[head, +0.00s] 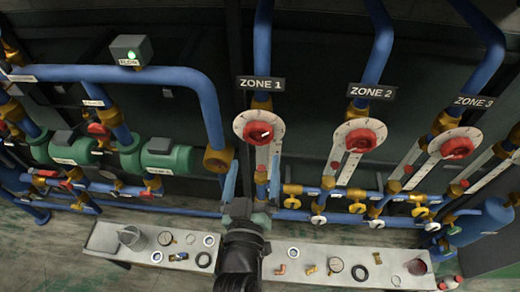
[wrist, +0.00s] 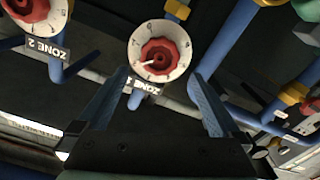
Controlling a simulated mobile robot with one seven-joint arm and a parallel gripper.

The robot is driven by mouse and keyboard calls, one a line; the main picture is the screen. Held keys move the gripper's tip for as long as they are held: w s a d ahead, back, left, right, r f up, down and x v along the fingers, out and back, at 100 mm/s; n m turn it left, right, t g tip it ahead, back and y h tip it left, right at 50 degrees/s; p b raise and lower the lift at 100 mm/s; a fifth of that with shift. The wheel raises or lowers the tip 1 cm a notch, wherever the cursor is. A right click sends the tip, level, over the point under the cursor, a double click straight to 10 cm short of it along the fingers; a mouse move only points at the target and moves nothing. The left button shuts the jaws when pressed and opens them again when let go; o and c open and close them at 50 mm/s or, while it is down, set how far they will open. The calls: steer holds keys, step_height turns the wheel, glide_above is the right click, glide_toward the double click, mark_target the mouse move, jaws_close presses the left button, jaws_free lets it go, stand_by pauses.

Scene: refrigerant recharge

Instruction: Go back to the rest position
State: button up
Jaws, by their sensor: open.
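My gripper (head: 252,170) is open and empty in the head view, its two blue fingers spread in front of the pipes just below the Zone 1 dial. In the wrist view my gripper (wrist: 158,82) also shows open, with nothing between its fingers. The Zone 1 dial's red knob (head: 259,132) sits in a white numbered ring beneath the "ZONE 1" sign (head: 261,84). The knob shows upside down in the wrist view (wrist: 160,57), beyond the fingertips and apart from them.
The Zone 2 dial (head: 361,140) and Zone 3 dial (head: 457,147) are to the right. Yellow-handled valves (head: 357,207) line the lower blue pipe. A bench (head: 320,252) holds a jug (head: 132,238), gauges and small fittings.

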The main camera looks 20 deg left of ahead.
steer(key=w+d+r+m+t+h+b, duration=0.1)
steer(key=w+d+r+m+t, duration=0.15)
steer(key=r, duration=0.55)
steer(key=w+d+r+m+t+h+b, duration=0.1)
steer(key=w+d+r, duration=0.15)
steer(key=r, duration=0.45)
steer(key=w+d+r+m+t+h+b, duration=0.1)
steer(key=d+r+t, duration=0.15)
steer(key=r, duration=0.55)
steer(key=s+d+r+m+t, duration=0.1)
steer(key=s+d+r, duration=0.1)
steer(key=r, duration=0.6)
steer(key=s+d+r+t+h+b, duration=0.1)
steer(key=s+d+r, duration=0.1)
steer(key=s+r, duration=0.3)
steer(key=s+d+r+m+t+h+b, duration=0.1)
steer(key=s+r, duration=0.3)
steer(key=r, duration=0.6)
steer(key=shift+s+d+r+m+t, duration=0.2)
steer(key=shift+d+r+m+t, duration=0.25)
steer(key=shift+d, duration=0.45)
steer(key=shift+w+f, duration=0.1)
steer(key=shift+f, duration=0.15)
